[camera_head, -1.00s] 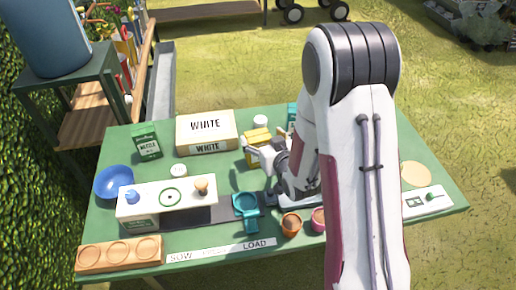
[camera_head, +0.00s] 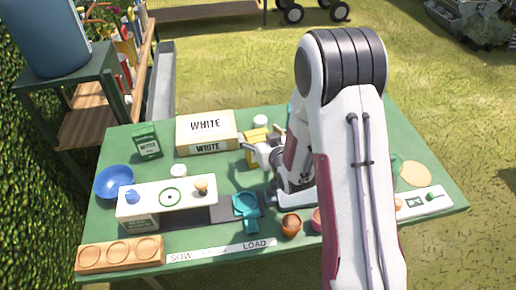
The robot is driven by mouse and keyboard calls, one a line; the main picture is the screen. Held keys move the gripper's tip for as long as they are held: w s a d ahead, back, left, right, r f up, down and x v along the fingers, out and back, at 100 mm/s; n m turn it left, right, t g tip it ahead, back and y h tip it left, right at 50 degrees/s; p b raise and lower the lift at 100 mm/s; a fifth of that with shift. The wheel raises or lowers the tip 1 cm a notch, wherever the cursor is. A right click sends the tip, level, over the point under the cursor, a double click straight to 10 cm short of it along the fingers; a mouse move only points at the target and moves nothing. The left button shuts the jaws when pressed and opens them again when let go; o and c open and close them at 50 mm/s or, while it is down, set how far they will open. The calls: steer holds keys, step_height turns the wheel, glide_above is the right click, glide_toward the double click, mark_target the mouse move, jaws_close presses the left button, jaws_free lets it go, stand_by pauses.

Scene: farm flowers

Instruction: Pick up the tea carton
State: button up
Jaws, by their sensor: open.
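A green carton (camera_head: 146,140) with a pale label reading something like "NETTLE" stands upright at the back left of the green table; it may be the tea carton, but the small print is unreadable. My gripper (camera_head: 259,153) is open, low over the table right of the centre, well to the right of that carton. A yellow object (camera_head: 256,135) is just behind my gripper and partly covered by it; I cannot tell whether they touch. A teal box (camera_head: 290,112) shows only as a sliver behind my arm.
The table (camera_head: 95,225) also holds a large "WHITE" box (camera_head: 206,126) between the green carton and my gripper, a blue bowl (camera_head: 114,182), a white stand (camera_head: 150,207), a teal holder (camera_head: 246,205), terracotta pot (camera_head: 291,225) and wooden tray (camera_head: 90,258).

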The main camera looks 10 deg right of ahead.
steer(key=shift+w+a+f, duration=0.3)
steer(key=shift+w+f, duration=0.1)
steer(key=shift+w, duration=0.25)
steer(key=shift+w+a+f, duration=0.25)
steer(key=shift+w+f, duration=0.1)
steer(key=shift+w, duration=0.25)
steer(key=shift+x, duration=0.95)
steer(key=shift+r, duration=0.1)
steer(key=c, duration=1.2)
